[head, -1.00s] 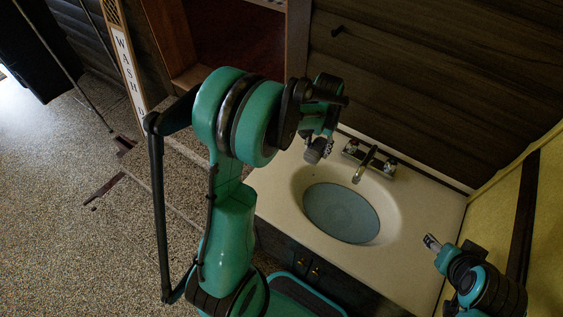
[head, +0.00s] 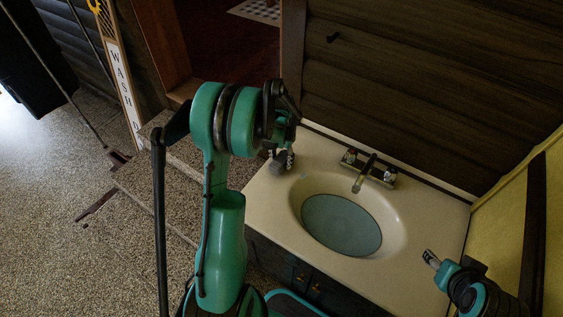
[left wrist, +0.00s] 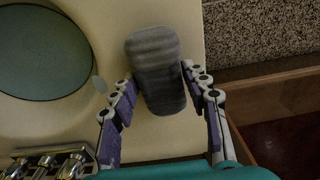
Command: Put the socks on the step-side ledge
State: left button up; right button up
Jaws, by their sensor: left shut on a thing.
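The socks (left wrist: 157,75) are a dark grey striped roll, seen in the left wrist view between the two purple-padded fingers of my left gripper (left wrist: 160,88). My left gripper (head: 285,154) is shut on them. In the head view the socks (head: 280,164) show small and dark below the fingers, over the cream counter's left strip (head: 262,200), between the basin and the speckled steps. I cannot tell whether they touch the counter. My right gripper (head: 431,259) is over the counter's right side, away from the socks; its jaw state is unclear.
The oval basin (head: 342,224) fills the counter's middle, with a faucet (head: 366,172) behind it. Speckled steps (head: 180,190) lie left of the counter. A dark plank wall (head: 430,90) stands behind. A WASH sign (head: 121,75) stands at upper left.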

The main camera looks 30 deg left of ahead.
pick_arm(q)
jog(key=shift+f, duration=0.45)
jog(key=shift+r, duration=0.1)
jog(key=shift+f, duration=0.25)
jog(key=o, duration=1.3)
jog(key=shift+r, duration=0.1)
